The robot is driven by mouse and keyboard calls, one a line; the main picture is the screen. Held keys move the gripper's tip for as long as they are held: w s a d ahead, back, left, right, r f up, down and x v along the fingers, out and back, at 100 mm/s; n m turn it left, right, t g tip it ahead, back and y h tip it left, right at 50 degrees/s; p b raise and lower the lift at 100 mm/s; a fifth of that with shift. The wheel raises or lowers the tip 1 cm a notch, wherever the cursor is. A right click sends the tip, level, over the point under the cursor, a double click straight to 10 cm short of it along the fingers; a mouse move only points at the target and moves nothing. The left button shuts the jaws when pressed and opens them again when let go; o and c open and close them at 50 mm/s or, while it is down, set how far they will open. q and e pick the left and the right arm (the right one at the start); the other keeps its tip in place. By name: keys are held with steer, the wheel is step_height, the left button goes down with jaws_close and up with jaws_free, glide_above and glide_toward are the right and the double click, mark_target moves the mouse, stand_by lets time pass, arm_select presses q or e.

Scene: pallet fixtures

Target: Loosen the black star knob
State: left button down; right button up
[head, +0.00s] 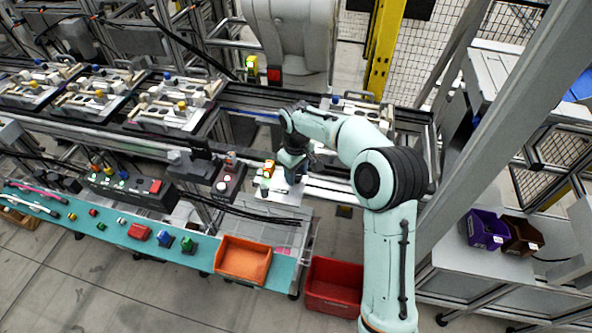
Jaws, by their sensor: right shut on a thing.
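My right arm reaches in from the lower right, and its gripper (292,172) points down over a white plate (283,197) beside the conveyor. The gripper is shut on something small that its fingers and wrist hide. I cannot make out the black star knob; that spot is dark and small in this view. My left gripper is not in view.
Pallet fixtures with coloured knobs (168,112) line the conveyor at left. A button box (229,183) stands left of the gripper. A teal shelf (110,233) carries small parts and an orange bin (243,260).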

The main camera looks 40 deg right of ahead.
steer(key=n+p, duration=0.1)
steer(key=n, duration=0.4)
steer(key=shift+d+r+n+p, duration=0.1)
steer(key=shift+n+p, duration=0.2)
steer(key=shift+p, duration=0.05)
steer(key=n+p, duration=0.1)
steer(key=n, duration=0.4)
steer(key=shift+w+d, duration=0.1)
steer(key=shift+w, duration=0.05)
steer(key=n+p, duration=0.1)
steer(key=n, duration=0.3)
steer(key=shift+w, duration=0.1)
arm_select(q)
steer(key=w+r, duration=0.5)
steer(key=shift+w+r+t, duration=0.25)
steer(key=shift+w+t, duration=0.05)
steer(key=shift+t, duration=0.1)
arm_select(e)
steer(key=shift+n, duration=1.9)
steer(key=o, duration=1.1)
steer(key=shift+c, duration=0.2)
